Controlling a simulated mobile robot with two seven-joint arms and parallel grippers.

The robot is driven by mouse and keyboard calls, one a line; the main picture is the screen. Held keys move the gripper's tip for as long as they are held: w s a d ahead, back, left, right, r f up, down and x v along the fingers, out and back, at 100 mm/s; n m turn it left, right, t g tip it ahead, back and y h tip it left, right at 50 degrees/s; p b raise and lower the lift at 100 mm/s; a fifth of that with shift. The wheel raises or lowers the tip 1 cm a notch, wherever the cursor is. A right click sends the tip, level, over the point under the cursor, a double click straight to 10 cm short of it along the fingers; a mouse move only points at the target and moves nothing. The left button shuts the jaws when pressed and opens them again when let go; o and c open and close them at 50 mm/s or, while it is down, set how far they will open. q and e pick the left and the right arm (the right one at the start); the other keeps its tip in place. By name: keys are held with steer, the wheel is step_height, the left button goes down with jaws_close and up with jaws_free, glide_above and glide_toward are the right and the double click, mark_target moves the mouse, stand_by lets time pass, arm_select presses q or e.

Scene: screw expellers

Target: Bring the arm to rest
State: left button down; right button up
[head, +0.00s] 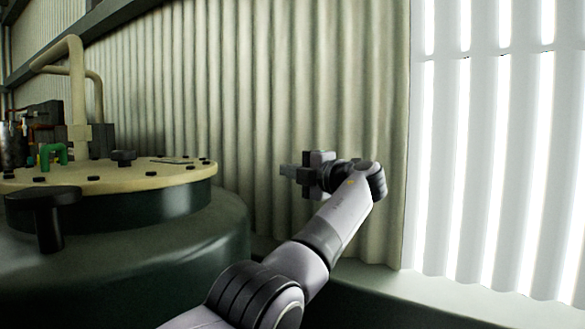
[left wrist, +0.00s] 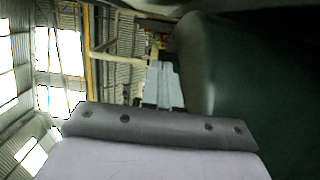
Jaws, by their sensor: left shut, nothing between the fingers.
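My left arm reaches up through the middle of the head view. Its left gripper (head: 285,170) is dark, points to the left and is shut with nothing in it. It is in front of the corrugated wall (head: 250,90), to the right of the large green tank (head: 150,255), and touches neither as far as I can see. In the left wrist view, a grey bolted part of my own arm fills the bottom. My right gripper is not in view.
The tank has a cream round lid (head: 110,178) with dark bolts, a black knob-like handle (head: 43,205) and a cream bent pipe (head: 75,85). Bright translucent panels (head: 490,150) stand at the right. The tank's curved green side (left wrist: 240,70) is close in the left wrist view.

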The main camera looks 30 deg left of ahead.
arm_select(q)
steer(key=shift+d, duration=0.15)
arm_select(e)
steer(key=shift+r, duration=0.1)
